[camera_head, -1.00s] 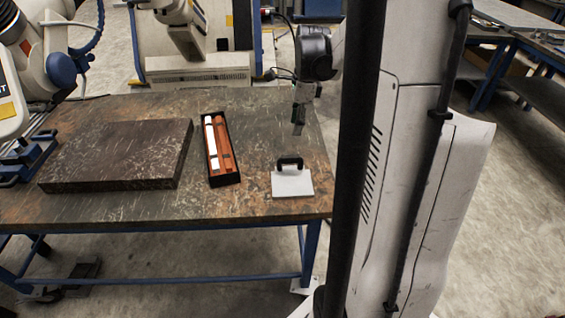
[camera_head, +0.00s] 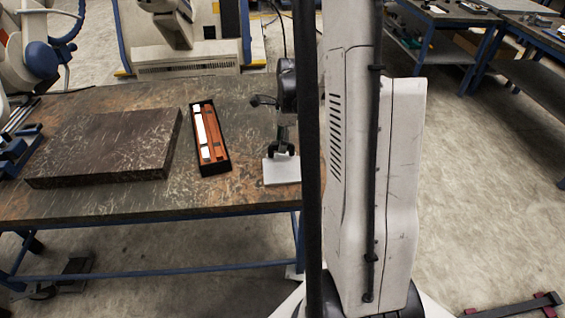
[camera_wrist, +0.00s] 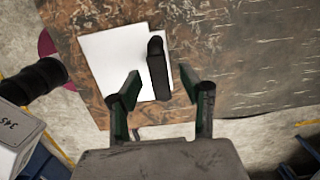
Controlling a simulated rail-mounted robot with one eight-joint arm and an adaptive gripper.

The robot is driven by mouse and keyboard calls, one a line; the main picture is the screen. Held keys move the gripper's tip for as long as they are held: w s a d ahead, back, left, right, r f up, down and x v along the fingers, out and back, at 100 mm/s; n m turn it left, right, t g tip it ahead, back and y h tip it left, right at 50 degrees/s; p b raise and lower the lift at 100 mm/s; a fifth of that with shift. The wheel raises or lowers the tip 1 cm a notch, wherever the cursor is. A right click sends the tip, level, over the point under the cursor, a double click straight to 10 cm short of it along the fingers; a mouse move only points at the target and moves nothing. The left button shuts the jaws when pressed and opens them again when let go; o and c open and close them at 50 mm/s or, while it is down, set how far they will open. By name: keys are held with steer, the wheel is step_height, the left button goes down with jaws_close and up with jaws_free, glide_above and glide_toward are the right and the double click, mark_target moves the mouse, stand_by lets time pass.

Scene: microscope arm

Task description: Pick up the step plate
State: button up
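The step plate is a flat pale square (camera_head: 279,172) with a dark handle standing up from it. The handle's lower end shows between the fingertips. In the head view my gripper (camera_head: 281,141) is over the handle; contact cannot be told.
A black box (camera_head: 220,160) with white and orange pieces stands left of the plate. A dark thick slab (camera_head: 105,145) lies farther left on the table (camera_head: 180,203). A blue fixture sits at the left edge. Bare table lies between box and plate.

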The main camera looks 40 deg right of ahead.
steer(key=shift+f, duration=0.6)
jaws_close()
